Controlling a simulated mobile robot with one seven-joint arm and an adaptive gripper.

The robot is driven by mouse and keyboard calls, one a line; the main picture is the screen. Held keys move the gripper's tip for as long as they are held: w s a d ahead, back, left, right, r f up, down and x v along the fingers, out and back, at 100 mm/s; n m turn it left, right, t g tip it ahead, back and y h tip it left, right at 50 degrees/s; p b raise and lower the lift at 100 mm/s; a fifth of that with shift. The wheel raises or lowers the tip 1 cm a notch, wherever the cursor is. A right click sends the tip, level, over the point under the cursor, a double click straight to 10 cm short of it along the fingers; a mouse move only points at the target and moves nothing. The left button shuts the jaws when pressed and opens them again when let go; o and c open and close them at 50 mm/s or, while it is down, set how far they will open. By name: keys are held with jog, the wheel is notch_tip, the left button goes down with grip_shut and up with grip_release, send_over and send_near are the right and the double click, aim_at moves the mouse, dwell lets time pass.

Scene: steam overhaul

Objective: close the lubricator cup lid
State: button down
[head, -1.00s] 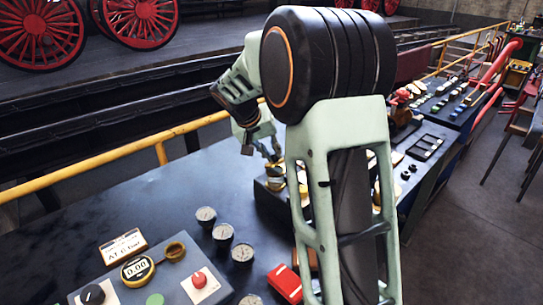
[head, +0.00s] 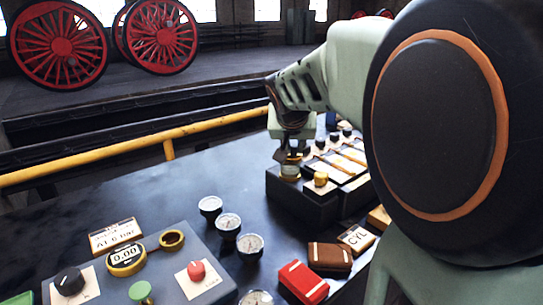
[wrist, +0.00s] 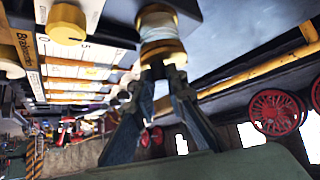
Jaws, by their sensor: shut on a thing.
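The lubricator cup (head: 290,171) is a small round brass and cream-coloured pot on the left end of a dark block on the bench. In the head view my gripper (head: 291,153) is directly above the cup, pointing down. The fingers hide part of the lid, so I cannot tell how squarely it sits on the cup.
A yellow knob (head: 320,179) stands close to the right of the cup, with labelled strips (head: 344,163) behind. Several gauges (head: 228,222) stand nearer. A red box (head: 303,281) and a brown box (head: 330,257) lie in front.

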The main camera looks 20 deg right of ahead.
aim_at(294, 157)
jog(key=shift+s+f+t+b, duration=0.1)
jog(key=shift+t+b, duration=0.3)
jog(key=shift+b, duration=0.25)
jog(key=c, duration=1.9)
grip_release()
jog(key=shift+c, duration=0.2)
notch_tip(294, 157, up, 10)
